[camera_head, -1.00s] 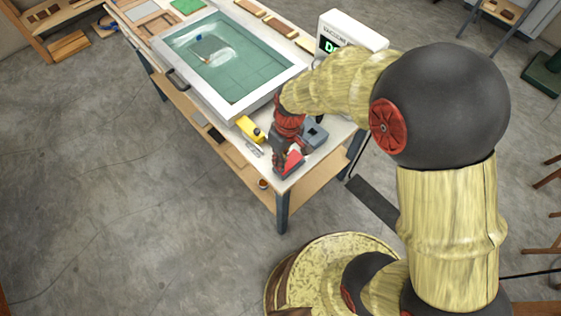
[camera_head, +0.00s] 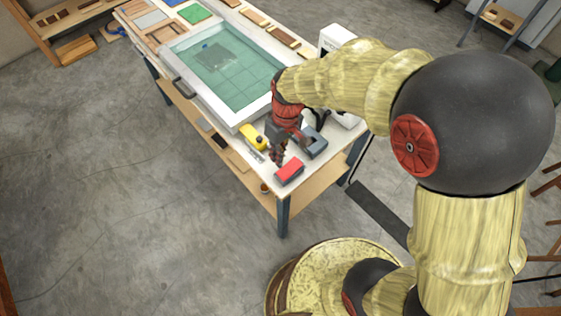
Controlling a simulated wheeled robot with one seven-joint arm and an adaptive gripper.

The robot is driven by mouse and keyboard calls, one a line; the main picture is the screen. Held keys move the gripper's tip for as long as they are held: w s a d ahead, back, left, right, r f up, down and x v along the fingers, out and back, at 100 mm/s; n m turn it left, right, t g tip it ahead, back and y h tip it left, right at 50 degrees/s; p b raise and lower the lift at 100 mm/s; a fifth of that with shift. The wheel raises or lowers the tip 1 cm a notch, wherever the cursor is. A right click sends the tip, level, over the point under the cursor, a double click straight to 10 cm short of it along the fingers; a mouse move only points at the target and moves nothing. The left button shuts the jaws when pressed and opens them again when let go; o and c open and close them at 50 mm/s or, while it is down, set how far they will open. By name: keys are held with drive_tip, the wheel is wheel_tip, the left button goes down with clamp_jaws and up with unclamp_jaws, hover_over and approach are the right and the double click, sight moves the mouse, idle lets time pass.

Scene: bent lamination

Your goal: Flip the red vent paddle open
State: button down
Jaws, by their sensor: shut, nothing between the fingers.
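The red vent paddle (camera_head: 289,170) appears as a small red piece on a dark grey base at the table's near corner. From this view I cannot tell how far it is turned. My gripper (camera_head: 278,158) is shut and empty, pointing down just behind and left of the red piece. A small gap seems to lie between them. The white-framed press (camera_head: 183,88) with a teal sheet (camera_head: 240,88) lies behind the gripper. The sheet looks mostly flat, with a greyish patch at its far left part.
A yellow tool (camera_head: 251,136) lies left of my gripper, and a grey clamp-like block (camera_head: 314,143) stands to its right. A white box (camera_head: 336,38) is partly hidden behind my arm. Wood pieces (camera_head: 284,36) line the far edge. Floor left of the table is clear.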

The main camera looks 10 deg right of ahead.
drive_tip(key=r, duration=0.4)
drive_tip(key=shift+s+a+r, duration=0.25)
drive_tip(key=shift+r, duration=0.15)
drive_tip(key=s+d+r+m+t+h+b, duration=0.1)
drive_tip(key=s+d+r+m+t+b, duration=0.2)
drive_tip(key=s+d+r, duration=0.9)
drive_tip(key=shift+s+d+r+m+t, duration=0.15)
drive_tip(key=shift+d+r+m+t, duration=1)
drive_tip(key=shift+r+m+t, duration=0.65)
drive_tip(key=shift+f, duration=0.25)
idle(1.1)
